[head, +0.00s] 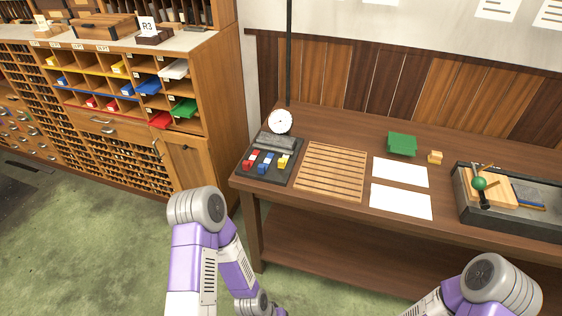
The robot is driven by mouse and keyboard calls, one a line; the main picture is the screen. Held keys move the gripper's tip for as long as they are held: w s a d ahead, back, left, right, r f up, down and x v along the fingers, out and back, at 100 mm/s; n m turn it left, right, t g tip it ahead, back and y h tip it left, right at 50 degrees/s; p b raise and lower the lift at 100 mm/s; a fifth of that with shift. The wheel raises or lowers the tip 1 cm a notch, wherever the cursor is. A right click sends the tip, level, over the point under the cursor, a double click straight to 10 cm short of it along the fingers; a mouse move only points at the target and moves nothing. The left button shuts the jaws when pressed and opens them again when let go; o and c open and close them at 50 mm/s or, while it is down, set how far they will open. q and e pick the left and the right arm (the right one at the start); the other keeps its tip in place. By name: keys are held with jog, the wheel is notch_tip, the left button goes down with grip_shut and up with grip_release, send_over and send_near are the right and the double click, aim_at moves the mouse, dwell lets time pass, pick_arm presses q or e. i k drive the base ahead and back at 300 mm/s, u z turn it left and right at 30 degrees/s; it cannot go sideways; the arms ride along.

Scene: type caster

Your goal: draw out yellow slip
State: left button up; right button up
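Yellow slips show in the pigeonholes of the wooden cabinet at the left: one (118,67) in the upper row towards the right, and another (51,61) further left in that row. They look small, with their front ends showing. My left arm rises at the bottom centre and my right arm at the bottom right. Both grippers are out of the picture, so I cannot see their fingers. Both visible arm parts are well apart from the slips.
The cabinet (188,157) also holds blue, red, green and white slips, some sticking out. At the right, a wooden table (340,225) bears a slatted board (330,172), white sheets (402,202), a green block (402,144) and a dark tray (510,220). Green floor (90,240) lies clear before the cabinet.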

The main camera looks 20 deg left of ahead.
aim_at(282, 163)
jog(key=k, duration=1.25)
jog(key=u, duration=0.55)
jog(key=i, duration=1.6)
jog(key=z, duration=0.75)
